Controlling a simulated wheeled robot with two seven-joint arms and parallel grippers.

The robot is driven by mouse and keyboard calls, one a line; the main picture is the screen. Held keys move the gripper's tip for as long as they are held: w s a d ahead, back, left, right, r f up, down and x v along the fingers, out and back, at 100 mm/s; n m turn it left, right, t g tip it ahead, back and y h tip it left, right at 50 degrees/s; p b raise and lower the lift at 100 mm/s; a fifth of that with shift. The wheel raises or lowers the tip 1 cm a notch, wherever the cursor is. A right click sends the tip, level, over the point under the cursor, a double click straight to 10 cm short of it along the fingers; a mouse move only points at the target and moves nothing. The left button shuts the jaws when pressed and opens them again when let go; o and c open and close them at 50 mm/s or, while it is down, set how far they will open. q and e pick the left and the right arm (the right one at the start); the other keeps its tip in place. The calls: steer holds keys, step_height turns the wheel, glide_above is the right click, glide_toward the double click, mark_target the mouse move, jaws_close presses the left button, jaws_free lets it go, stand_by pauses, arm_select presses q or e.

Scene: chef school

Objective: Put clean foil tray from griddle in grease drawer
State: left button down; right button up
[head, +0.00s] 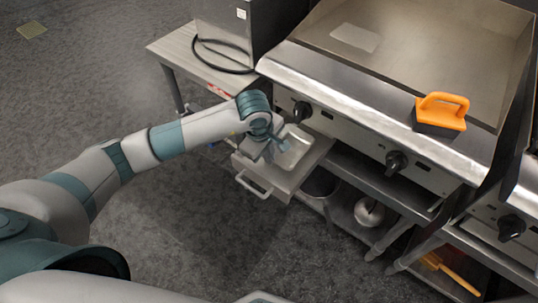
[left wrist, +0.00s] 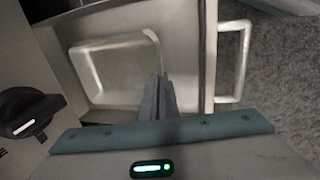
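The foil tray (head: 297,148) is a shallow silver pan with rounded corners. It lies in the open grease drawer (head: 268,176), which is pulled out below the griddle (head: 420,55). My left gripper (head: 277,146) is down at the tray's near left side. In the left wrist view the tray (left wrist: 112,75) sits inside the drawer (left wrist: 207,50). The left fingers (left wrist: 160,88) are close together, and the tray's rim runs in between their tips. The fingers hide part of that rim. My right gripper is not in view.
An orange-handled block (head: 440,113) stands on the griddle's front right. Black knobs (head: 396,161) line the front panel. A lower shelf holds a metal pot (head: 369,211). A side table (head: 183,50) with a black cable stands left. The floor in front is clear.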

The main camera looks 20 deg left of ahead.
arm_select(q)
steer(key=shift+f, duration=0.15)
steer(key=c, duration=2)
jaws_free()
steer(key=shift+c, duration=0.2)
steer(key=v, duration=1.2)
steer(key=shift+s+a, duration=0.1)
